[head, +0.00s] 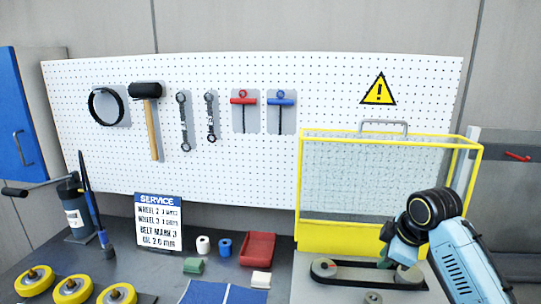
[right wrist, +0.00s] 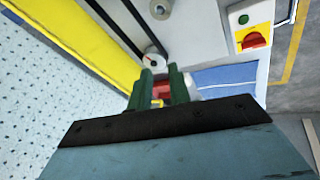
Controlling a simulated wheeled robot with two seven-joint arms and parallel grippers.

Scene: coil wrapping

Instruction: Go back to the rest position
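My right gripper (head: 386,258) hangs over the right end of the belt drive, in front of the yellow guard. In the right wrist view its two green fingers (right wrist: 160,88) stand apart with a gap between them. Red shows through that gap, seemingly the tray beyond, and nothing is seen held. The black belt (head: 365,283) runs along the drive, around the left pulley (head: 323,267). The right pulley (head: 409,274) is partly hidden by my gripper. In the right wrist view the belt (right wrist: 127,28) passes by a pulley (right wrist: 155,60). My left gripper is out of view.
The yellow mesh guard (head: 375,231) stands behind the drive. A red tray (head: 258,249), small rolls, a blue mat (head: 222,292) and yellow wheels (head: 72,289) are on the bench. A service sign (head: 159,221) stands behind them. A switch box (right wrist: 251,27) with a red knob shows in the wrist view.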

